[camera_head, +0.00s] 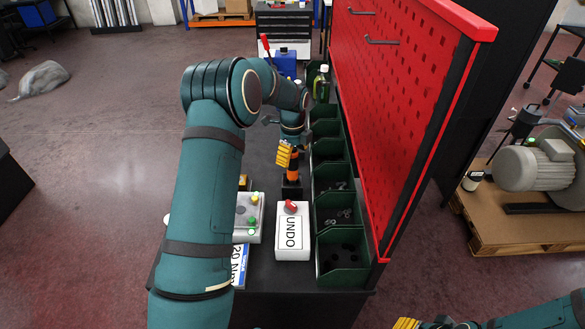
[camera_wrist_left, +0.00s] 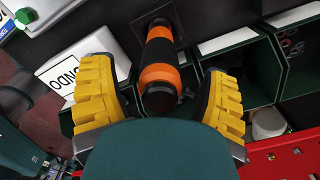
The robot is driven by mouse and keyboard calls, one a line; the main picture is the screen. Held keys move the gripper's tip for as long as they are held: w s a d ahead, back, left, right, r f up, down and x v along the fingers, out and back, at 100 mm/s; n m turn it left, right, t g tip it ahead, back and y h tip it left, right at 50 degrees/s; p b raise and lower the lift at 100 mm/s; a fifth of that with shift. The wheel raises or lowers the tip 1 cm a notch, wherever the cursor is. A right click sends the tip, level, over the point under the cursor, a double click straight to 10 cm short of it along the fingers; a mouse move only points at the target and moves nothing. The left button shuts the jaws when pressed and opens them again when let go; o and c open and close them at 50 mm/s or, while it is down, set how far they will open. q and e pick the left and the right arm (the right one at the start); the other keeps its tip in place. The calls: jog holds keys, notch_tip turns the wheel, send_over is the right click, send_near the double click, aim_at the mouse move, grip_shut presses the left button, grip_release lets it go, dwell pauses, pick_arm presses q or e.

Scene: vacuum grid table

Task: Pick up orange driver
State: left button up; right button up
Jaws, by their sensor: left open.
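The orange driver (camera_head: 293,168) has an orange and black handle and stands upright in a black holder (camera_head: 291,190) on the dark bench. It also shows in the left wrist view (camera_wrist_left: 160,76), between the two yellow fingers. My left gripper (camera_head: 284,154) is open around the driver's handle. The wrist view shows a gap on both sides, so neither finger appears to touch it. My right gripper (camera_head: 406,323) shows only as a bit of yellow finger at the bottom edge of the head view. Its jaws are mostly cut off.
Green bins (camera_head: 343,256) line the right side, under a red perforated panel (camera_head: 410,90). A white UNDO box (camera_head: 293,236) with a red button stands in front of the driver. A grey button box (camera_head: 246,214) is left of it, partly behind my left arm.

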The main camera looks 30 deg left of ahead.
pick_arm(q)
jog(key=shift+f, duration=0.45)
grip_shut()
jog(key=shift+r, duration=0.1)
